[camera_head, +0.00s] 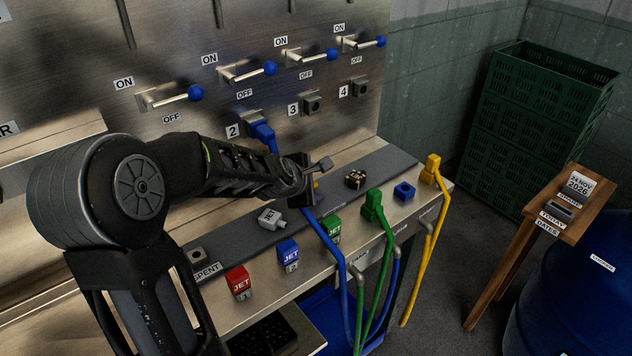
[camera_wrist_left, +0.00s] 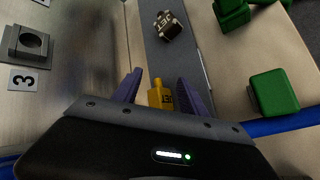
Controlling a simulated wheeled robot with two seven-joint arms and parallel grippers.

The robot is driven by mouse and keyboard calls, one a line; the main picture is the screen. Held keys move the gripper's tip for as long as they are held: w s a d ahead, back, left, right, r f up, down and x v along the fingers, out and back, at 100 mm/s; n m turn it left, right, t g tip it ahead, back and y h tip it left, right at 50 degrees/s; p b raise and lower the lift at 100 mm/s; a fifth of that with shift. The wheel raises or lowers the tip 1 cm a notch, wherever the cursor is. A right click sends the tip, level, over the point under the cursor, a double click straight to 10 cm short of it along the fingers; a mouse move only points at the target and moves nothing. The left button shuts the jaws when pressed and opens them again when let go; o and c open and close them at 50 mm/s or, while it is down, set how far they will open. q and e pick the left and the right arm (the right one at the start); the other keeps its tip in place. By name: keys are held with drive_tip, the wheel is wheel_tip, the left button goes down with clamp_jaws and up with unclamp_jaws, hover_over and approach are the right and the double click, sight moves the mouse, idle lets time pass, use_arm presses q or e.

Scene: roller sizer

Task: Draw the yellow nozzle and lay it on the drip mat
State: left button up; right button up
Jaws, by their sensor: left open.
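A small yellow nozzle with dark lettering (camera_wrist_left: 161,98) lies between the fingers of my left gripper (camera_wrist_left: 158,84) in the left wrist view. The fingers are open on either side of it, and I cannot tell whether they touch it. In the head view my left gripper (camera_head: 312,178) hides most of this nozzle. A long grey mat strip (camera_head: 388,163) runs along the steel shelf; the nozzle appears to lie on it. A separate yellow connector (camera_head: 431,168) with a yellow hose stands at the shelf's right end. My right gripper is not in view.
White (camera_head: 270,218) and dark brown (camera_head: 355,179) nozzles lie on the strip. Red (camera_head: 238,281), blue (camera_head: 288,255) and green (camera_head: 332,230) blocks line the front. A blue plug (camera_head: 263,133) fills socket 2; its hose crosses near my gripper.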

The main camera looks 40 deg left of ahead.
use_arm(q)
drive_tip(key=p+v, duration=0.2)
drive_tip(key=v, duration=0.5)
idle(1.1)
